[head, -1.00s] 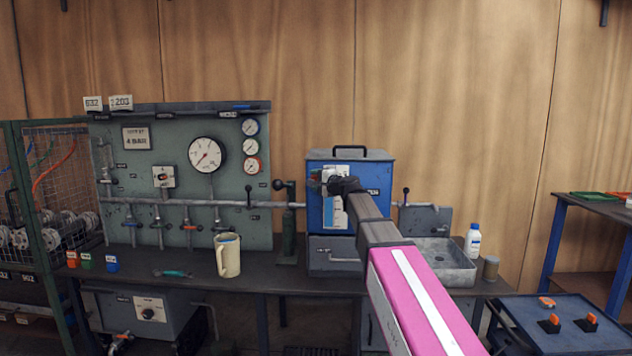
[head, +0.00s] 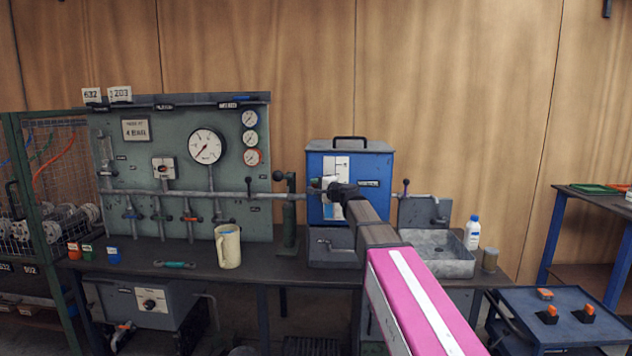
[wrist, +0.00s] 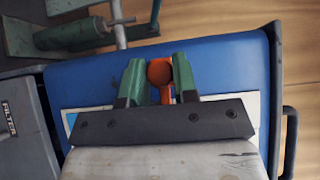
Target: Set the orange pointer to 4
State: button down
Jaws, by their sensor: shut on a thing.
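In the wrist view an orange piece with a round end (wrist: 159,72), apparently the orange pointer, sits between the two green fingers of my gripper (wrist: 158,78). The fingers are shut on it, one on each side. The rest of it and any scale numbers are hidden by my gripper. In the head view my gripper (head: 328,184) is at the front of the blue box (head: 375,200), in front of a white plate (head: 343,166). The pointer cannot be made out there.
A grey-green gauge panel (head: 140,205) stands to the left. A green post with a dark ball top (head: 290,215) stands close left of the box. A beige jug (head: 228,246) is on the bench. A sink (head: 440,255) and white bottle (head: 472,232) are to the right.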

jog(key=c, duration=0.9)
grip_release()
jog(key=shift+s, duration=0.1)
jog(key=v, duration=1)
jog(key=shift+s+d, duration=0.25)
jog(key=shift+d, duration=0.05)
